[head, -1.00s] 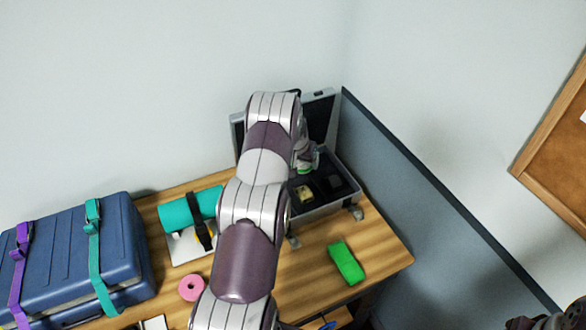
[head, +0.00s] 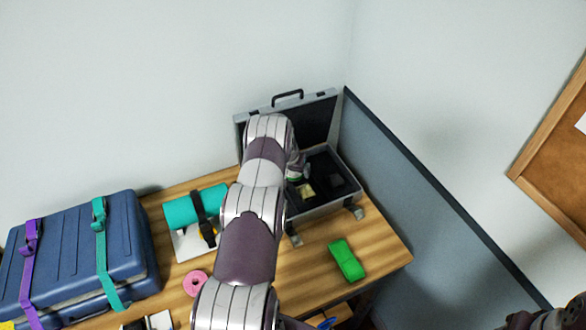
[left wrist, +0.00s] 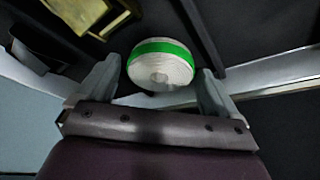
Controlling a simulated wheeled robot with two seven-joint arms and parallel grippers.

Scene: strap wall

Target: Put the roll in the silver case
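The roll (left wrist: 160,65) is white with a green band. In the left wrist view it sits at the dark inside of the silver case (head: 322,208), between the fingertips of my left gripper (left wrist: 160,70). The fingers are spread, with a gap visible on each side of the roll. In the head view the roll (head: 294,176) is mostly hidden by my left arm. The case is open at the back right of the table, its lid (head: 318,118) leaning up by the wall. Whether the roll rests on the case floor is not clear. My right gripper is not in view.
In the case are a yellowish block (head: 306,190) and dark compartments. On the table are a green block (head: 346,260), a pink ring (head: 195,283), a teal cylinder with a black strap (head: 180,212), and a blue suitcase (head: 70,255). A grey partition (head: 430,230) stands close on the right.

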